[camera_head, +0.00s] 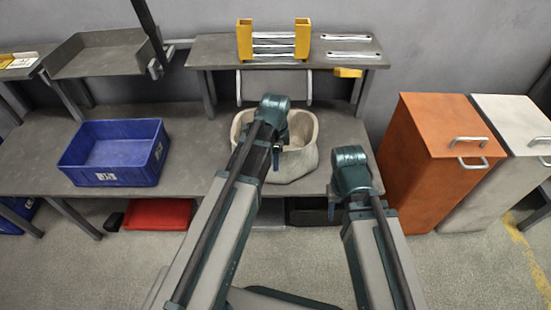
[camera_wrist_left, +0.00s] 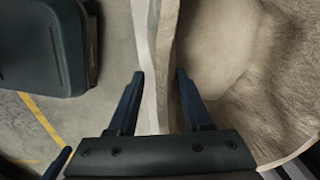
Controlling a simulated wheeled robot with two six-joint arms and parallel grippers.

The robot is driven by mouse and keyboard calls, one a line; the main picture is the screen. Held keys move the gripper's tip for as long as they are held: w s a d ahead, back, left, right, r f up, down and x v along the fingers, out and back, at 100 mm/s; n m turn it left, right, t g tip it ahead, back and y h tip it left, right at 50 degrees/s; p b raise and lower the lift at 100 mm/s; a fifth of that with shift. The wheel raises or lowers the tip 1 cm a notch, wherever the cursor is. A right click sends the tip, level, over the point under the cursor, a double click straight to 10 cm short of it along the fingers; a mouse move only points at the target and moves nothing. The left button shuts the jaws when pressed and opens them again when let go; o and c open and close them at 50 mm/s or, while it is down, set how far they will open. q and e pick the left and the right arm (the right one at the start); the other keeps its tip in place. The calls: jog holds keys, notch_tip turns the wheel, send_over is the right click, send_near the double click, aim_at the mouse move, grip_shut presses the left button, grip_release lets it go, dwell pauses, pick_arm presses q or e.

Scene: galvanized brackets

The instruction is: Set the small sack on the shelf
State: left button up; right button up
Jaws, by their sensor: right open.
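The small sack (camera_head: 298,165) is a beige, open-topped bag standing on the grey bench in the head view. My left gripper (camera_head: 276,158) reaches down at the sack, and my arm hides part of it. In the left wrist view my left gripper (camera_wrist_left: 160,75) is open. The sack's wall (camera_wrist_left: 169,60) runs between its two fingers, with a visible gap to the left finger; the sack's inside (camera_wrist_left: 225,50) is to the right. The grey shelf (camera_head: 215,50) is raised behind the sack. My right gripper (camera_head: 332,208) is open and empty, right of the sack near the bench's front edge.
On the shelf are a yellow-ended holder (camera_head: 273,42) and pale metal strips (camera_head: 348,38); its left end is bare. A blue crate (camera_head: 115,152) stands on the bench (camera_head: 200,140) at left. An orange cabinet (camera_head: 430,150) stands at right, with a white one (camera_head: 515,130) beside it.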

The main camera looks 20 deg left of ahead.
pick_arm(q)
notch_tip(320, 180, up, 12)
jog(key=p, duration=1.2)
jog(key=shift+s+r, duration=0.1)
jog(key=s+d+n+y, duration=0.1)
jog(key=s+d+n, duration=0.9)
jog(key=s, duration=0.4)
jog(key=shift+d+n, duration=0.25)
jog(key=shift+n, duration=0.05)
notch_tip(320, 180, up, 15)
jog(key=p, duration=1.5)
jog(key=shift+r, duration=0.2)
